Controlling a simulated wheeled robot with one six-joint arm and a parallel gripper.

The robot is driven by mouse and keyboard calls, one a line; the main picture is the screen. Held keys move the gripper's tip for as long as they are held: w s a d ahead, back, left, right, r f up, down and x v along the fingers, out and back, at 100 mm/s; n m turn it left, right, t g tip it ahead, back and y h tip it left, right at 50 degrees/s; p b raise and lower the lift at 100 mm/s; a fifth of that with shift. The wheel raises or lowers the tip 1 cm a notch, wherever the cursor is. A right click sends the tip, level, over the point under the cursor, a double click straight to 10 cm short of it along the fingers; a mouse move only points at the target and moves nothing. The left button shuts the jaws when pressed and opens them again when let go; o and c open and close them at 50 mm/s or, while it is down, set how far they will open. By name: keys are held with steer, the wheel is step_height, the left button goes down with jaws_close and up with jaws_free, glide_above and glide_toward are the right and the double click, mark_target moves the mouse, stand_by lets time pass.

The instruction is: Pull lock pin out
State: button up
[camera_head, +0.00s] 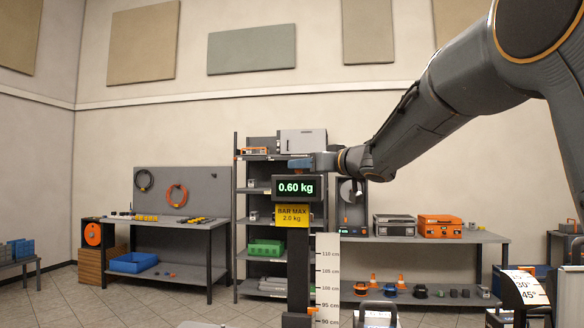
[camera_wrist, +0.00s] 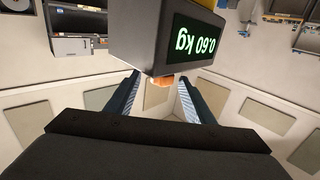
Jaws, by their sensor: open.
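My gripper (camera_head: 300,164) is just above the display box (camera_head: 296,188) on top of the dark post in the head view; the box reads 0.60 kg. In the wrist view my gripper (camera_wrist: 160,82) is open, with one finger on each side and the upside-down display box (camera_wrist: 160,38) beyond the fingertips. A small orange piece (camera_wrist: 163,81) shows at the box's edge between the fingertips; the fingers are not closed on it. I cannot tell whether it is the lock pin, and no other part is clearly a pin.
A yellow BAR MAX sign (camera_head: 292,216) hangs below the display. A white centimetre scale (camera_head: 327,275) stands beside the dark post (camera_head: 298,262). A shelf rack, a workbench (camera_head: 180,222) and a long table (camera_head: 460,236) with orange and grey boxes stand along the back wall.

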steer(key=p+x, duration=0.1)
steer(key=x, duration=0.6)
steer(key=shift+a, duration=0.3)
steer(key=shift+w, duration=0.1)
jaws_close()
